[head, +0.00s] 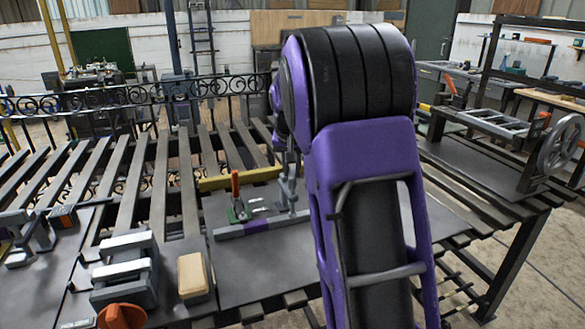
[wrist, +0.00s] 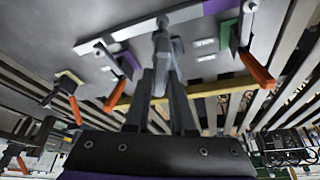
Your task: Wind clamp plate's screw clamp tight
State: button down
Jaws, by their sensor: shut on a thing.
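My gripper (wrist: 163,62) reaches up the middle of the wrist view with its fingers close together, shut on a small grey upright part, which looks like the screw clamp's spindle (wrist: 162,23). This part stands at a light grey bar with a purple section (wrist: 220,5). In the head view my gripper (head: 288,180) is at the right end of that bar (head: 229,231), beside my large purple arm. The dark plate (head: 262,265) lies under the bar. A clamp with a red-orange handle (head: 236,184) and green base stands left of my gripper. The grip is partly hidden.
A yellow bar (head: 240,179) lies behind the clamps. Other orange-handled clamps (wrist: 117,93) flank my fingers in the wrist view. Grey blocks (head: 125,270), a tan block (head: 193,275) and an orange knob (head: 122,316) lie at front left. A handwheel fixture (head: 559,143) is at right.

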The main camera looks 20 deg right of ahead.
jog(key=c, duration=0.8)
grip_release()
jog(key=shift+o, duration=0.2)
jog(key=shift+r, duration=0.1)
jog(key=p+v, duration=0.2)
jog(key=v, duration=1.5)
jog(key=shift+r, duration=0.2)
